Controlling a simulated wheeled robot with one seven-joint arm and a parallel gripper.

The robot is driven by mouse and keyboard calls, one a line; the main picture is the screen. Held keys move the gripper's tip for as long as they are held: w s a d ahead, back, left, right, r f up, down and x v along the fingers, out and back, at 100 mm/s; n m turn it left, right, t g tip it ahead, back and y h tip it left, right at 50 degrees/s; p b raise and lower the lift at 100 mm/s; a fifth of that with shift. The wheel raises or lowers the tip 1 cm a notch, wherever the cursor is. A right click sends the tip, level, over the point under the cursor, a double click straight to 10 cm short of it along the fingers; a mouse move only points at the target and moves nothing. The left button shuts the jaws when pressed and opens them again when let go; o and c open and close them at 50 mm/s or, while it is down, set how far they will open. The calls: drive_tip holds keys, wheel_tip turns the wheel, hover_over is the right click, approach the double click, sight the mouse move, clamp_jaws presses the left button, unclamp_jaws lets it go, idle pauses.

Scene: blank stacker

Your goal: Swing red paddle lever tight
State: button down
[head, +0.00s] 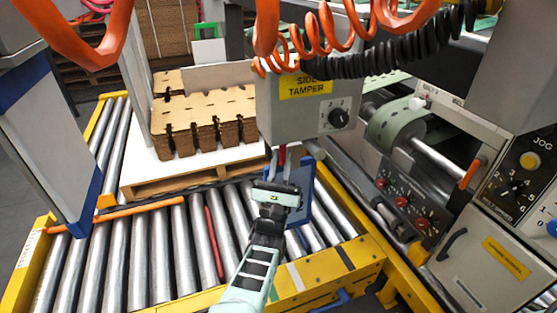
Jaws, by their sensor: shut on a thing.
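The red paddle lever (282,155) shows as a short red piece just below the grey side tamper box (295,107). My gripper (281,167) reaches up to it from below, with one finger on each side of the red piece, and is shut on it. Most of the lever is hidden behind the fingers and the gripper body. A blue plate (302,190) stands right behind my gripper. How far the lever is turned cannot be told from this view.
Steel rollers (165,240) in a yellow frame lie below my arm, with a red bar (213,243) among them. A pallet of cut cardboard (205,115) stands behind. Coiled orange and black cables (370,50) hang above. A control panel (510,185) is at right.

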drive_tip(key=shift+d+f+n+t+y, duration=0.1)
drive_tip(key=shift+n+t+y, duration=0.2)
drive_tip(key=shift+n+y, duration=0.4)
drive_tip(key=c, duration=1.6)
unclamp_jaws()
drive_tip(key=shift+c, duration=0.2)
drive_tip(key=shift+h, duration=0.3)
drive_tip(key=b+v, duration=0.2)
drive_tip(key=v, duration=1.5)
drive_tip(key=shift+s, duration=0.15)
drive_tip(key=shift+f, duration=0.1)
